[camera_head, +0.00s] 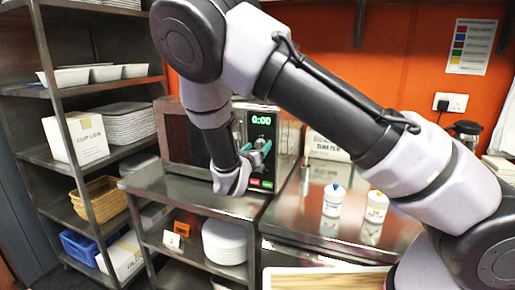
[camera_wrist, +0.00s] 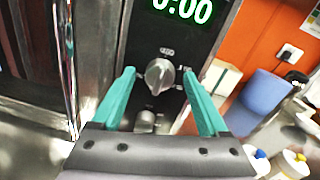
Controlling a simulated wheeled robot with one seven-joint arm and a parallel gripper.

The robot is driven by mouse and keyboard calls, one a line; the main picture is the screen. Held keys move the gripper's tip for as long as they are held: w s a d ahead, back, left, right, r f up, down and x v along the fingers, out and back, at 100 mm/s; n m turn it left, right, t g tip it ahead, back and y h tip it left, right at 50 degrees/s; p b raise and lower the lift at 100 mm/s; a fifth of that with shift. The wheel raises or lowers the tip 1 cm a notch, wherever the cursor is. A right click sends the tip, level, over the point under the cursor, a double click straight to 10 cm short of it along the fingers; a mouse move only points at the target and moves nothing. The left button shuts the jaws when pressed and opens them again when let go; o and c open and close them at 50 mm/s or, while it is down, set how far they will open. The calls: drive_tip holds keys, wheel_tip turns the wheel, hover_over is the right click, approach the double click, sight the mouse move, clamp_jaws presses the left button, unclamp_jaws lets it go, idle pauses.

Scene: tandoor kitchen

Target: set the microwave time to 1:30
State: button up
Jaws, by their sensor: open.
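The microwave (camera_head: 181,136) stands on a steel shelf unit, its dark control panel facing me. Its green display (camera_head: 261,120) reads 0:00, and the display (camera_wrist: 183,10) is partly cut off at the top of the wrist view. A silver round knob (camera_wrist: 159,74) sits below the display, with another knob (camera_wrist: 145,121) lower down, partly hidden by my gripper. My gripper (camera_wrist: 158,76) is open, its teal fingers on either side of the upper knob in the picture. I cannot tell whether they touch it. In the head view, my gripper (camera_head: 257,150) is in front of the panel.
A steel counter (camera_head: 300,215) to the right holds two white bottles, one (camera_head: 334,200) and another (camera_head: 376,207). A box (camera_head: 327,147) stands behind them. A shelf rack (camera_head: 50,100) with trays, a carton (camera_head: 76,139) and a basket (camera_head: 100,199) is at left.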

clamp_jaws()
drive_tip(key=shift+m, duration=0.3)
drive_tip(key=m, duration=0.3)
drive_tip(key=shift+m, duration=0.4)
drive_tip(key=m, duration=0.4)
drive_tip(key=shift+f+m, duration=0.15)
drive_tip(key=shift+m, duration=0.15)
drive_tip(key=m, duration=0.4)
drive_tip(key=shift+m+h, duration=0.4)
drive_tip(key=shift+f+m+h, duration=0.1)
drive_tip(key=shift+m+h, duration=0.2)
drive_tip(key=shift+m, duration=2)
